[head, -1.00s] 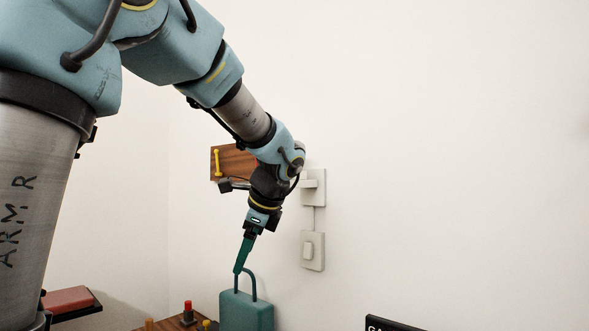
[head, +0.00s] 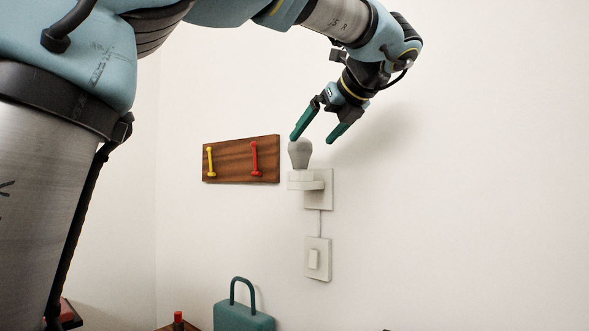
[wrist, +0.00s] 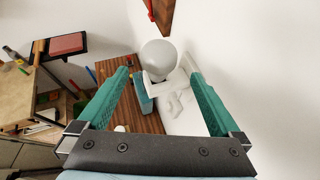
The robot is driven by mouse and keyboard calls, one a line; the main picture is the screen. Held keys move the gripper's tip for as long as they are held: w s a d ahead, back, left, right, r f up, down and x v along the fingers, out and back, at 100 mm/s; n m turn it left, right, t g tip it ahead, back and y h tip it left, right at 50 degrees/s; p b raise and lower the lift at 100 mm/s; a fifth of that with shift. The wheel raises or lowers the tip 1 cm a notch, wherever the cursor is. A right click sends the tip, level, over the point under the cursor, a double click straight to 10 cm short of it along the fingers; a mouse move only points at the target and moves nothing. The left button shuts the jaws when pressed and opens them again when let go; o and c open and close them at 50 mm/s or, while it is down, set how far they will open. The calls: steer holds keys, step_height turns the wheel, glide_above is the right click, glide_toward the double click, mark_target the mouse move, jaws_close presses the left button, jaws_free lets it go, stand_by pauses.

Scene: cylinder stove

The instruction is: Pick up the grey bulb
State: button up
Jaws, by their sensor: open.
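The grey bulb (head: 300,153) stands upright in a white wall socket (head: 306,181) in the head view. In the wrist view the bulb (wrist: 159,56) shows between and beyond the two green fingertips, with the white socket (wrist: 190,65) around and below it. My gripper (head: 314,138) is open and empty. It is tilted down to the left, just above and to the right of the bulb. The left fingertip comes near the bulb's top in the head view; I cannot tell whether it touches.
A wall switch (head: 317,259) sits below the socket. A wooden board (head: 240,160) with yellow and red pegs hangs left of it. A teal padlock-shaped object (head: 243,315) stands below. A wooden table (wrist: 150,121) and a shelf with a red block (wrist: 66,43) lie lower down.

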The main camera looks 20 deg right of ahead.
mark_target(307, 144)
steer(key=x, duration=0.4)
steer(key=shift+w+a+f+p, duration=0.1)
steer(key=shift+w+f+p, duration=0.05)
steer(key=shift+w+p, duration=0.15)
steer(key=p+x, duration=0.1)
steer(key=x, duration=0.3)
steer(key=shift+w+a+r+p, duration=0.15)
steer(key=shift+w+r+p, duration=0.05)
steer(key=shift+w+p, duration=0.25)
steer(key=shift+w+f, duration=0.25)
steer(key=shift+w, duration=0.1)
steer(key=c, duration=1.4)
